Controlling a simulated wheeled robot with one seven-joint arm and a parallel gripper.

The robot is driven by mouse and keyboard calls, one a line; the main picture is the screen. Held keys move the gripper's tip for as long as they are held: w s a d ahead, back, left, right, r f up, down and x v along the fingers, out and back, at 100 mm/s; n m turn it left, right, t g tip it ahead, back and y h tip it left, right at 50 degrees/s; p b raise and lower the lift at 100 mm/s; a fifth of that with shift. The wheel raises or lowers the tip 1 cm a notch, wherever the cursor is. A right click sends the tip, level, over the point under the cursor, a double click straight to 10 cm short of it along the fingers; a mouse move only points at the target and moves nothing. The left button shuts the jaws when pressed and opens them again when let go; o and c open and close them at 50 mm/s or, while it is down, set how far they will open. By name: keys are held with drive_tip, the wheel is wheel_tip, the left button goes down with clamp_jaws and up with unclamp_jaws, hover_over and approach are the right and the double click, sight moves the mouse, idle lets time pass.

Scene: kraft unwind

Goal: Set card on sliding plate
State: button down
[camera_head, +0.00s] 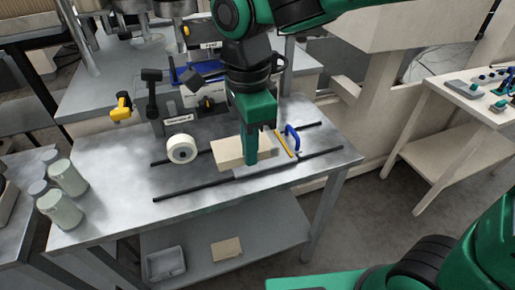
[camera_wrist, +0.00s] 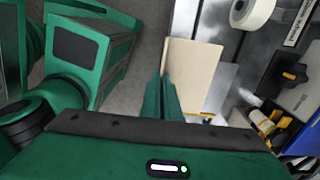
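The card (camera_head: 227,154) is a pale beige, flat rectangular piece, seen in the head view above the middle of the metal workbench. In the wrist view the card (camera_wrist: 195,75) extends to the right of my fingers. My gripper (camera_head: 251,160) points down; its narrow green fingers (camera_wrist: 161,82) are close together with the card's edge between them. The sliding plate (camera_head: 268,170) looks like a light grey plate between two black rails, partly hidden by the card and gripper. It also shows beside the card in the wrist view (camera_wrist: 224,82). Whether the card touches it is unclear.
A white tape roll (camera_head: 181,149) stands left of the card. A blue handle (camera_head: 293,139) and a yellow strip (camera_head: 283,144) are to the right. Jars (camera_head: 62,210) stand at the bench's left edge. The front of the bench (camera_head: 115,220) is mostly clear.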

sight(263, 139)
drive_tip(key=w+d+f, duration=0.1)
drive_tip(key=w+f, duration=0.1)
drive_tip(key=w, duration=0.1)
drive_tip(key=w+d+f, duration=0.1)
drive_tip(key=w+f, duration=0.1)
drive_tip(key=w, duration=0.2)
drive_tip(key=w+d+f, duration=0.1)
drive_tip(key=w+f, duration=0.2)
drive_tip(key=shift+w+d, duration=0.3)
drive_tip(key=shift+w, duration=0.1)
drive_tip(key=shift+f, duration=2)
drive_tip(key=c, duration=2)
unclamp_jaws()
drive_tip(key=shift+f, duration=0.1)
wheel_tip(263, 139, up, 12)
drive_tip(key=shift+r, duration=0.15)
